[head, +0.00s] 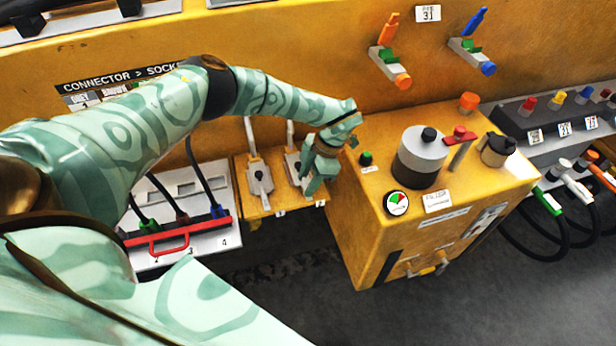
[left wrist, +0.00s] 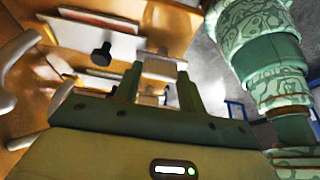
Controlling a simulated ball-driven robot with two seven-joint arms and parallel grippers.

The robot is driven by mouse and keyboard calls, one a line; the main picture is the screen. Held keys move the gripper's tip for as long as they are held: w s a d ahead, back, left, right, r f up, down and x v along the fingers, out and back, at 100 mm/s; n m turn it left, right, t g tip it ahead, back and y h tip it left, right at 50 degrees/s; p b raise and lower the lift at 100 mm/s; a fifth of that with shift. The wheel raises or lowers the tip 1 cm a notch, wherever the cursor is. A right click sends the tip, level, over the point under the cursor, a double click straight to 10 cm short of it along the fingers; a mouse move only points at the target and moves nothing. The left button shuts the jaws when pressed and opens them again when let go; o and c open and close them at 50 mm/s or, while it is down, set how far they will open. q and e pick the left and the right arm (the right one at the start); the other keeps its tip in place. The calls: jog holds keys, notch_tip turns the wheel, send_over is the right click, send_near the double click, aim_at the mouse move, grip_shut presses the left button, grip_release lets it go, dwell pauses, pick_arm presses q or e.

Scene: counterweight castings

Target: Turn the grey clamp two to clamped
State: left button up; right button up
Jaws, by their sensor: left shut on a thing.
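Two grey clamps sit side by side on a yellow ledge in the head view. The left clamp (head: 260,179) has a pale lever standing up behind it. The right one, which I take as grey clamp two (head: 293,168), also has a pale upright lever (head: 290,134). My left gripper (head: 314,180) is at the right side of clamp two and covers part of it. In the left wrist view my left gripper (left wrist: 160,92) is shut on a pale grey piece (left wrist: 160,68), which appears to belong to clamp two. My right gripper is not in view.
Left of the clamps is a socket panel (head: 190,187) with a red bar (head: 170,240) and plugged cables. Close on the right stands a yellow cabinet (head: 360,232) with a grey-and-black cylinder (head: 420,157), knobs and a gauge (head: 397,203). Dark floor lies below.

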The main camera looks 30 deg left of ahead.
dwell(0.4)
pick_arm(q)
jog(key=o, duration=1)
jog(key=shift+r, duration=0.1)
jog(key=v, duration=1.6)
jog(key=shift+d+r+p, duration=0.1)
jog(key=shift+p, duration=0.3)
